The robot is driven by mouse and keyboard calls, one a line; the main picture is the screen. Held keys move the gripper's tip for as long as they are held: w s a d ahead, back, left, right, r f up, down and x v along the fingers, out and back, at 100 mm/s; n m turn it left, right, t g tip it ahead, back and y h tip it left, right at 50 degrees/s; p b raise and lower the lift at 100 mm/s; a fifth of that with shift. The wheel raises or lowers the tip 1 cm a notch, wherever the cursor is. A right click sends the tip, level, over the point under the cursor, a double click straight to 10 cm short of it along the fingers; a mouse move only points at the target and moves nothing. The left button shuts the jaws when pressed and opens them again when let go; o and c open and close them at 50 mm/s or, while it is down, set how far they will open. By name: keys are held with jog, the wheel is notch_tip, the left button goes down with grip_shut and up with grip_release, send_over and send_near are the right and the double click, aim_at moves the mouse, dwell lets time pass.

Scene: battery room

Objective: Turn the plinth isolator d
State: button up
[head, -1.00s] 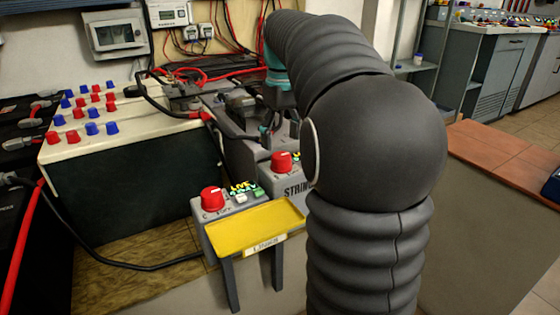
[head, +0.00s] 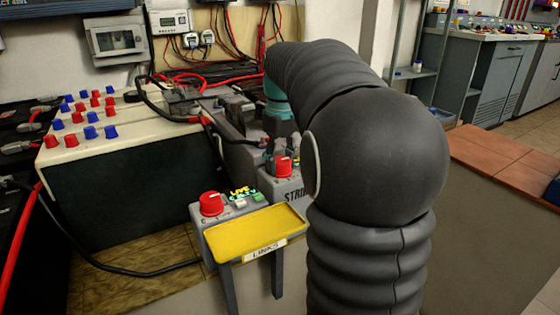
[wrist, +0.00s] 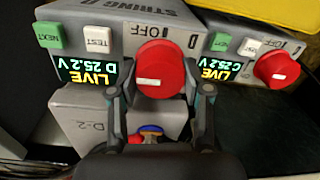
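The isolator D knob (wrist: 160,70) is red and round with a white bar, on the grey String D plinth (wrist: 90,16). Its display (wrist: 95,78) reads LIVE, D 25.2 V. An OFF mark is beside the knob. My gripper (wrist: 160,88) is open, with one finger on each side of the knob. I cannot tell whether either finger touches it. In the head view the D knob (head: 283,167) shows just below my gripper (head: 282,148), whose fingers are partly hidden by cables and my arm.
A second red knob (head: 211,203), isolator C, stands close by; its display (wrist: 220,72) reads LIVE, C 25.2 V. A yellow LINKS tray (head: 255,232) is in front. A battery bank with red and blue caps (head: 120,195) is left. Black and red cables (head: 205,120) run behind.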

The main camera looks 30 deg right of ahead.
jog(key=shift+r+m+p, duration=0.1)
jog(key=shift+m+p, duration=0.3)
jog(key=m+p, duration=0.2)
jog(key=shift+m, duration=0.4)
jog(key=m+p, duration=0.3)
jog(key=m, duration=0.2)
jog(key=shift+s+d+m, duration=0.1)
jog(key=shift+m, duration=0.2)
jog(key=m+p, duration=0.2)
jog(key=m, duration=0.2)
jog(key=m+p, duration=0.1)
jog(key=m, duration=0.3)
jog(key=shift+s+d+m, duration=0.1)
jog(key=shift+m, duration=0.2)
jog(key=o, duration=1.2)
jog(key=shift+c, duration=0.2)
